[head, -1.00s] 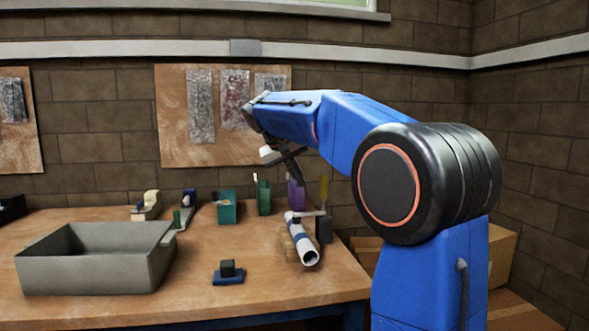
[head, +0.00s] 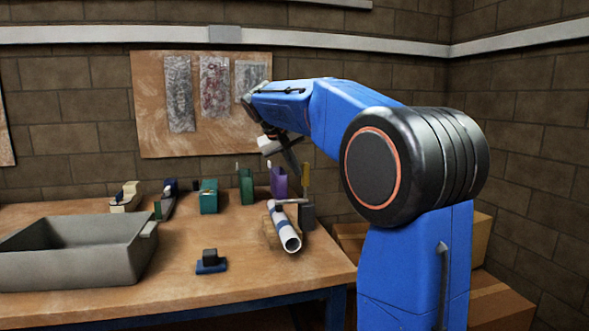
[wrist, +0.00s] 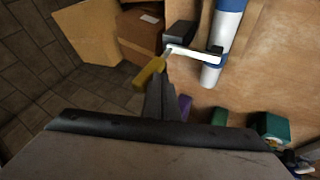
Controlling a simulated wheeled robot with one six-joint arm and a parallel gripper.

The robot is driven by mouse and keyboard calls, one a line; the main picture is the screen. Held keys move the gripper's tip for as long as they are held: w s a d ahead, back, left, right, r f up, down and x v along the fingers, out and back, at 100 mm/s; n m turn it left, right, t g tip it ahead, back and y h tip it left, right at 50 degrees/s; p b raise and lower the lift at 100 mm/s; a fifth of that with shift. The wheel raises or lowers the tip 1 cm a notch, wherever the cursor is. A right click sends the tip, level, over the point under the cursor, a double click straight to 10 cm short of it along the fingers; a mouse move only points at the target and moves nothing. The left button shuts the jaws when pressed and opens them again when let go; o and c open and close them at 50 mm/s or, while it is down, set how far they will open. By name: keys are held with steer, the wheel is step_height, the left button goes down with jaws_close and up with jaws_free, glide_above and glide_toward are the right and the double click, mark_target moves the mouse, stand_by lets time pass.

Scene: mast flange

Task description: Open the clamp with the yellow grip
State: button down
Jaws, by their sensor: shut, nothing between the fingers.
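The clamp (head: 307,215) stands at the right of the table beside a white pipe with blue bands (head: 285,228). Its yellow grip (head: 306,178) points upward in the head view. In the wrist view, the clamp's pale arm (wrist: 192,53) reaches over the pipe (wrist: 212,74), with a dark pad at its end, and the yellow grip (wrist: 149,73) lies just beyond the fingertips. My gripper (head: 294,164) is shut and empty, above and left of the grip in the head view. Its fingers show in the wrist view (wrist: 158,88). Contact with the grip cannot be told.
Purple (head: 279,182), green (head: 246,187) and teal (head: 208,197) holders stand behind the pipe. A grey tray (head: 140,248) and a small blue-based block (head: 211,262) are at left. Cardboard boxes (head: 480,241) stand right of the table.

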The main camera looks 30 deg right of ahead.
steer(key=shift+s+d+r, duration=0.1)
steer(key=shift+d, duration=0.15)
steer(key=shift+d+y, duration=0.2)
steer(key=shift+y, duration=0.2)
steer(key=shift+s+d+r+y, duration=0.15)
steer(key=shift+s+d+y, duration=0.1)
steer(key=shift+d+y, duration=0.25)
steer(key=s+d+f+m+t+y, duration=0.2)
steer(key=d+f+y, duration=0.3)
steer(key=d+y, duration=0.4)
steer(key=shift+s+d+t, duration=0.6)
steer(key=shift+d+t, duration=0.1)
steer(key=shift+d, duration=0.55)
steer(key=shift+f, duration=0.2)
steer(key=shift+y, duration=0.3)
